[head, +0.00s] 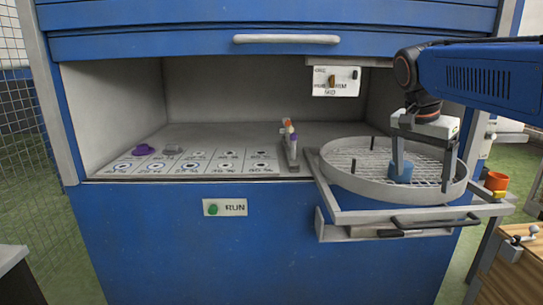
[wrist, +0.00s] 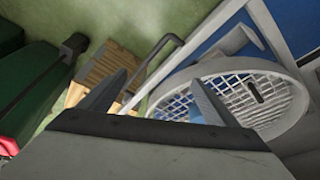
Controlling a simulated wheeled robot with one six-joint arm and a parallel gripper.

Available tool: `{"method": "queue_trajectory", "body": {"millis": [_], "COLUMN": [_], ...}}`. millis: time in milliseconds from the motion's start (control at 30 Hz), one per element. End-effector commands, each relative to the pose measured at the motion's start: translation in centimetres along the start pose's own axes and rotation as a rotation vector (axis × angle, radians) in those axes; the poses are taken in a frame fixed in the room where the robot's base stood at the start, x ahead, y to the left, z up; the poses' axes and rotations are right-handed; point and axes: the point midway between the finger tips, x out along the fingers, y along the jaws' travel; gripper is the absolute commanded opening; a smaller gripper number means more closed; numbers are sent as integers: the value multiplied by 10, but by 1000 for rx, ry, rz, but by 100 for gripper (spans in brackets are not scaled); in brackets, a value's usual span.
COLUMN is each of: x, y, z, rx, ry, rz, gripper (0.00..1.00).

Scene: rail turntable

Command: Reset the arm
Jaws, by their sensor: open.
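My gripper (head: 422,165) hangs fingers-down over the round turntable tray (head: 345,184), which has a light rim and a mesh floor. Its jaws are apart. A blue cup (head: 400,171) stands on the mesh by the left finger, which overlaps it; I cannot tell whether they touch. In the wrist view, my gripper (wrist: 158,95) shows two spread fingers, with part of the tray (wrist: 285,120) behind the right one. The space between the fingers looks empty.
The tray sits on a pulled-out rail frame with a dark handle (head: 435,224).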

Motion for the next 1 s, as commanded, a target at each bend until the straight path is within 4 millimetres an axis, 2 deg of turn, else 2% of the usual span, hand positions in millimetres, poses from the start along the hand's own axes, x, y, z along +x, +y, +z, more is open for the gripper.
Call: {"method": "queue_trajectory", "body": {"millis": [33, 267, 600, 800, 1000], "x": [7, 45, 116, 150, 163], "y": [12, 51, 106, 126, 132], "z": [15, 78, 173, 211, 224], "rx": [-59, -345, -732, -887, -942], "ry": [-6, -12, 35, 78, 96], "rz": [-23, -133, -290, -351, -370], "gripper": [83, 83, 83, 83, 83]}}
